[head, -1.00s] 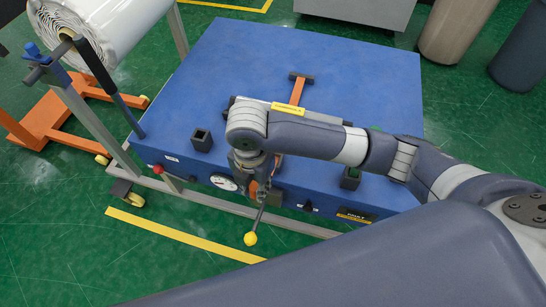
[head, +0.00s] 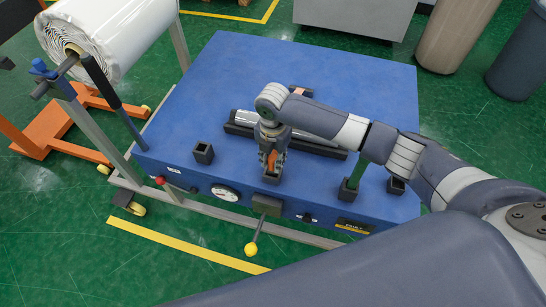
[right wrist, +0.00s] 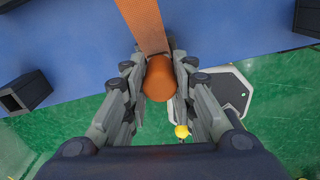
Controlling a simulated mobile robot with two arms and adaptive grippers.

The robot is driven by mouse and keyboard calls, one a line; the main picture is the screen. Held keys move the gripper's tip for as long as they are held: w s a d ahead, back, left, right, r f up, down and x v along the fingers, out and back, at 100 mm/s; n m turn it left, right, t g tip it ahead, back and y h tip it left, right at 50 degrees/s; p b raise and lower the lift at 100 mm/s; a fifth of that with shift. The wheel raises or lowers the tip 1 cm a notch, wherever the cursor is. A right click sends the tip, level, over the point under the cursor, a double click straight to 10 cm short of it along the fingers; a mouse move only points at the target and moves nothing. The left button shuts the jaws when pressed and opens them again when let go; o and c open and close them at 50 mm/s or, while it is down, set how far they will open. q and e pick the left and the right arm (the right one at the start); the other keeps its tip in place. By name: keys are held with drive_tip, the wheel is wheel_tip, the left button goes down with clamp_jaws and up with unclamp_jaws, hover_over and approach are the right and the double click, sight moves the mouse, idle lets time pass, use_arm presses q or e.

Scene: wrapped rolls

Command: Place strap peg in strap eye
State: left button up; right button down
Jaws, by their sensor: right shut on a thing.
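My right gripper (head: 272,165) points down over the front middle of the blue table. In the right wrist view its fingers are shut on the round orange strap peg (right wrist: 159,79). The orange strap (right wrist: 143,22) runs from the peg to the top of that view. In the head view a dark square socket (head: 272,178), perhaps the strap eye, shows just below the fingertips. I cannot tell whether the peg is inside it or above it. The strap's far part (head: 302,91) shows behind my arm. My left gripper is not in view.
A shiny wrapped roll (head: 244,117) lies in a dark cradle behind the gripper. Dark square sockets stand left (head: 203,153) and right (head: 397,186); a green post (head: 357,173) stands near the right one. A yellow-knobbed lever (head: 251,249) projects in front. The table's back left is clear.

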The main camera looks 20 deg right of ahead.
drive_tip(key=shift+f, duration=0.25)
drive_tip(key=shift+f, duration=0.15)
drive_tip(key=c, duration=1.3)
unclamp_jaws()
wheel_tip(320, 180, up, 12)
drive_tip(key=shift+r+b, duration=0.2)
drive_tip(key=shift+b, duration=0.3)
drive_tip(key=shift+f, duration=0.1)
